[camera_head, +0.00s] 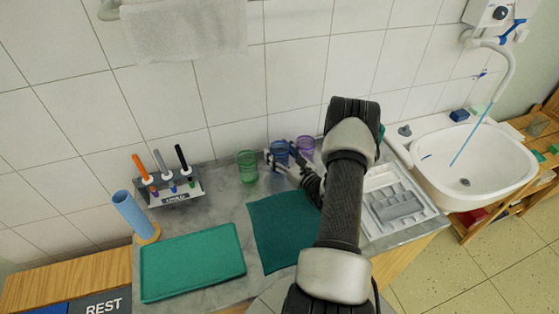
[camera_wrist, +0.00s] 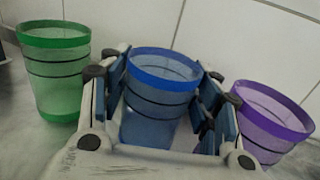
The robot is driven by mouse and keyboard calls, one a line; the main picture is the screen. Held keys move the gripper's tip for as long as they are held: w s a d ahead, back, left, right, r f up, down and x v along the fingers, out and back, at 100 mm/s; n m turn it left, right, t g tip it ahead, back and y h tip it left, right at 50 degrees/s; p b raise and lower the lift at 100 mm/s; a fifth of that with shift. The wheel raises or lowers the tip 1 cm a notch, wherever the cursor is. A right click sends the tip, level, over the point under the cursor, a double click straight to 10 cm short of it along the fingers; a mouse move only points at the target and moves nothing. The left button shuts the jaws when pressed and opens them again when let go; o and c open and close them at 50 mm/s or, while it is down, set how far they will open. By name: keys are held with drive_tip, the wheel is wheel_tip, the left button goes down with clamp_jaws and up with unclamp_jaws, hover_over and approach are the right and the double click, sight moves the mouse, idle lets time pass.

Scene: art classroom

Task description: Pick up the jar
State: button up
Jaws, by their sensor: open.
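Three see-through jars stand in a row by the tiled wall. The green jar (camera_head: 247,166) is on the left, the blue jar (camera_head: 279,150) in the middle and the purple jar (camera_head: 305,146) on the right. My gripper (camera_head: 281,160) is open at the blue jar. In the wrist view, the blue jar (camera_wrist: 158,92) stands between my fingers (camera_wrist: 160,85), with the green jar (camera_wrist: 55,75) outside the left finger and the purple jar (camera_wrist: 268,118) close outside the right finger. Whether the pads touch the blue jar is unclear. Its lower part is partly hidden by my gripper.
A marker holder (camera_head: 175,192), a blue tube (camera_head: 132,212) and a teal tray (camera_head: 190,265) are on the left of the grey counter. A dark teal mat (camera_head: 275,225) lies before the jars. A white tray (camera_head: 388,220) and a sink (camera_head: 470,160) are on the right.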

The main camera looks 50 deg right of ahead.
drive_tip(key=shift+c, duration=0.3)
drive_tip(key=c, duration=0.7)
drive_tip(key=shift+o, duration=0.2)
drive_tip(key=shift+r, duration=0.1)
